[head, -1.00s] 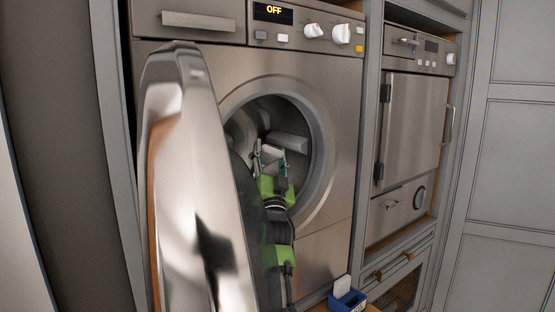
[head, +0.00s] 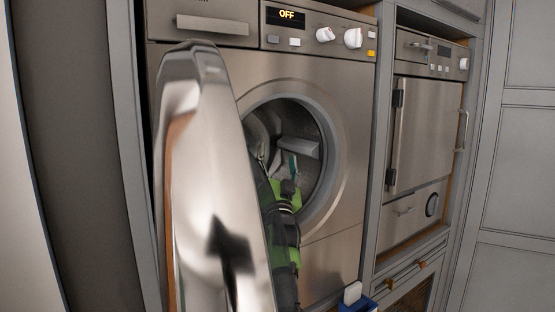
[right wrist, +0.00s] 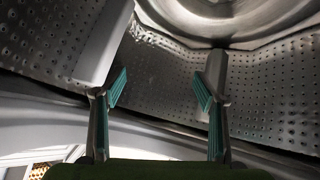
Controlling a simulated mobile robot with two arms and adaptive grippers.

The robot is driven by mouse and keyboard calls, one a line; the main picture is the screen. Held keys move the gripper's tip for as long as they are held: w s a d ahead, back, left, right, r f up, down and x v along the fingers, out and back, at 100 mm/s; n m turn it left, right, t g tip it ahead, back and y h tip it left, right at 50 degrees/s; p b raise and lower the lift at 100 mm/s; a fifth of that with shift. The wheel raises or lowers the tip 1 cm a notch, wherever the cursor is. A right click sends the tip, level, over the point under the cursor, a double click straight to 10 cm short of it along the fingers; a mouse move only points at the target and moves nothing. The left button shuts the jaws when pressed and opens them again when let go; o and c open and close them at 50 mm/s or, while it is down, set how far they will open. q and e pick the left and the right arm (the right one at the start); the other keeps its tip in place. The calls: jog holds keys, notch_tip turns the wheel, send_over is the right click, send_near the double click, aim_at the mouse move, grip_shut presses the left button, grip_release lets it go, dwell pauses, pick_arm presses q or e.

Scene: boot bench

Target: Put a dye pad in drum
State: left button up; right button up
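The washing machine's drum (head: 312,181) is open in the head view; its perforated metal wall (right wrist: 265,97) fills much of the right wrist view. My right gripper (head: 279,168) reaches through the round opening, its fingertips inside the drum. In the right wrist view my right gripper (right wrist: 160,90) has its teal-padded fingers wide apart with nothing between them. A white pad (head: 352,291) stands in a blue box (head: 358,304) at the bottom edge of the head view. I cannot make out a pad lying in the drum. My left gripper is out of view.
The shiny open door (head: 205,190) stands left of the opening, close to my right arm and hiding part of it. The machine's display (head: 286,15) reads OFF. A second appliance (head: 425,135) is at the right. A drum paddle (head: 298,146) juts out inside.

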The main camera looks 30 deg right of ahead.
notch_tip(320, 180, up, 10)
dwell(0.5)
dwell(0.5)
